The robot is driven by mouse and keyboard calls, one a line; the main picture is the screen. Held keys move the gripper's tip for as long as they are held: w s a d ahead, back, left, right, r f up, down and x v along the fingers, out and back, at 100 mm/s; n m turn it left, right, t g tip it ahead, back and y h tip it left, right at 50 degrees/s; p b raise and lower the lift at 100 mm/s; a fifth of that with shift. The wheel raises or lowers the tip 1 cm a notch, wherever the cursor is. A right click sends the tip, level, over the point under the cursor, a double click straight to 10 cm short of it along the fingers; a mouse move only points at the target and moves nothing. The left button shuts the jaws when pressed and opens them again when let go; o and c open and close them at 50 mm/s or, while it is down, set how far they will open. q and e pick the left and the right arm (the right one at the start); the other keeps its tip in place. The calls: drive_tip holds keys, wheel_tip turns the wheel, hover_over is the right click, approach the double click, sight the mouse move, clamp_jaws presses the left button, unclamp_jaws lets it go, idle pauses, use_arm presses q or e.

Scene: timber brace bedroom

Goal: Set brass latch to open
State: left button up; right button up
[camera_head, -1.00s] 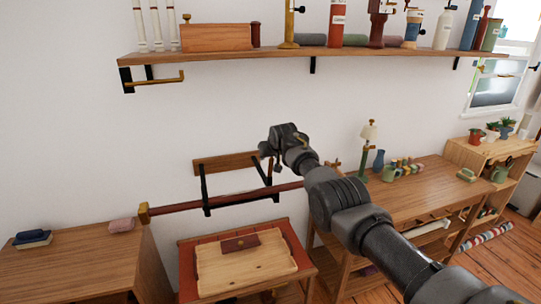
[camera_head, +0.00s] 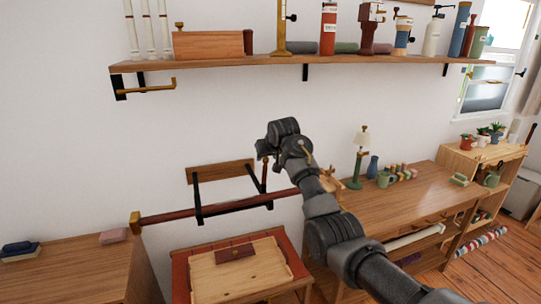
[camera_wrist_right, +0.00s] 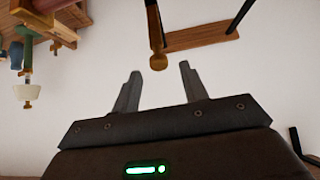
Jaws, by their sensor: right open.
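A dark red lever with a brass-coloured knob (camera_wrist_right: 157,61) shows in the wrist view, beside a wooden wall plank (camera_wrist_right: 195,37). The knob lies at the gap between my right gripper's (camera_wrist_right: 160,70) two fingertips, which are open; I cannot tell whether they touch it. In the head view the lever (camera_head: 265,172) stands near the plank's (camera_head: 215,172) right end, just below my right gripper (camera_head: 262,150). A long dark red bar (camera_head: 175,216) with a brass end (camera_head: 135,222) rests on black brackets. Which part is the brass latch is unclear. My left gripper is out of view.
A wall shelf (camera_head: 200,65) with bottles hangs above, a brass hook (camera_head: 155,87) under its left end. A red-edged table (camera_head: 180,275) with a wooden tray stands below. A desk (camera_head: 410,205) with a green lamp (camera_head: 358,160) is at right. The wall between is bare.

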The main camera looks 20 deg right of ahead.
drive_tip(key=shift+b+v, duration=0.5)
drive_tip(key=shift+v, duration=1.45)
drive_tip(key=shift+f, duration=0.1)
drive_tip(key=shift+c, duration=0.2)
